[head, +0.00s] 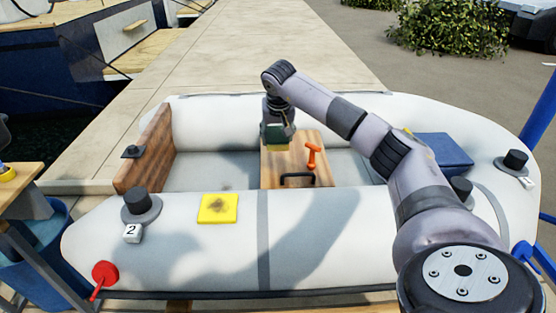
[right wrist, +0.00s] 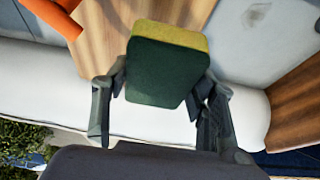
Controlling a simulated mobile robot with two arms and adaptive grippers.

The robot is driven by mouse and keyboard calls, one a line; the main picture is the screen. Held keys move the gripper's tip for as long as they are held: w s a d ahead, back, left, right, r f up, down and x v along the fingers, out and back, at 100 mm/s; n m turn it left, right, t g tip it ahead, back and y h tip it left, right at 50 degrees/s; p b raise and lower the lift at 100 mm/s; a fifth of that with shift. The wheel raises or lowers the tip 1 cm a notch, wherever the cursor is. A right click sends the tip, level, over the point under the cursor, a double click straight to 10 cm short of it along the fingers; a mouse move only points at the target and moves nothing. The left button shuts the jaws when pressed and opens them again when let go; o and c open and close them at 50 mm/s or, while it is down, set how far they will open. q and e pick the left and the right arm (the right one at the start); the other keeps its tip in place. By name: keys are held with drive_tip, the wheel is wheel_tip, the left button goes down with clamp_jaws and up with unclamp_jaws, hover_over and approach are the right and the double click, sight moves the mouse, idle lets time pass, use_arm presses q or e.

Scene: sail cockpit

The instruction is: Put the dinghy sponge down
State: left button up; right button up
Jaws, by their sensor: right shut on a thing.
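The dinghy sponge (right wrist: 165,72) is a block with a dark green face and a yellow layer. My right gripper (right wrist: 160,84) is shut on it, with one finger on each side. In the head view the right gripper (head: 279,128) points down over the far part of the wooden seat (head: 281,171) in the grey dinghy. The sponge (head: 277,146) shows small under it, and I cannot tell whether it touches the seat. My left gripper is not in view.
An orange T-shaped handle (head: 312,155) and a black handle (head: 298,177) are on the seat close to the sponge. A yellow square with a dark stain (head: 218,208) lies on the near tube. A blue box (head: 443,151) is at the right. The dinghy floor (head: 212,172) left of the seat looks clear.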

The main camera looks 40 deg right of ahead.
sight(277, 161)
wheel_tip(277, 161, down, 8)
drive_tip(key=shift+r+b, duration=0.1)
drive_tip(key=shift+b, duration=0.6)
drive_tip(key=shift+r, duration=0.1)
drive_tip(key=o, duration=1)
drive_tip(key=shift+f, duration=0.2)
